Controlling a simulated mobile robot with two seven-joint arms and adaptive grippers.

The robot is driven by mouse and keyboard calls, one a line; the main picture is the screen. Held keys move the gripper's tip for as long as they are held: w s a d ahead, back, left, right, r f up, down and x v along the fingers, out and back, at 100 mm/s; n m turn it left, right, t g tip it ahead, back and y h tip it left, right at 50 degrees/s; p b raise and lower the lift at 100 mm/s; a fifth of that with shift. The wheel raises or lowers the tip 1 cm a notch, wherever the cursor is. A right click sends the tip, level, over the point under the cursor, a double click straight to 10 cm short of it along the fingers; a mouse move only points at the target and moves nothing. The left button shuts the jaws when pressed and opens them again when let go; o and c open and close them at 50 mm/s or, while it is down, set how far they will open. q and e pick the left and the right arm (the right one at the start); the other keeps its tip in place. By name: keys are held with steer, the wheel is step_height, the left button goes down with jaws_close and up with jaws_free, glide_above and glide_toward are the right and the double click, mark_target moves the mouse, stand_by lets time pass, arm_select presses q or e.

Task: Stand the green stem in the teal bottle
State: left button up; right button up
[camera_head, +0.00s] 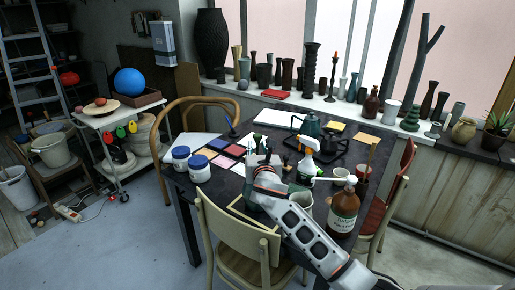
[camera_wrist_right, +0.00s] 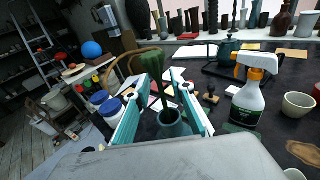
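In the right wrist view, the green stem (camera_wrist_right: 155,79) stands nearly upright between the fingers of my right gripper (camera_wrist_right: 158,77). Its wider part is at the top, and its thin lower end meets the mouth of the teal bottle (camera_wrist_right: 173,127). I cannot tell how deep it goes in. The bottle is upright, low between the fingers. The two pale teal fingers are spread, with a gap on each side of the stem. In the head view my right gripper (camera_head: 262,176) is over the dark table and largely hides the bottle. My left gripper is not in view.
A white spray bottle with an orange head (camera_wrist_right: 247,100) stands right of the gripper, with a cup (camera_wrist_right: 298,105) beyond it. Blue-lidded jars (camera_head: 199,168) stand left. A brown bottle (camera_head: 343,209) is near the arm. Chairs (camera_head: 238,235) surround the table.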

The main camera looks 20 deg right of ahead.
steer(key=shift+s, duration=0.1)
steer(key=v, duration=1.2)
stand_by(0.4)
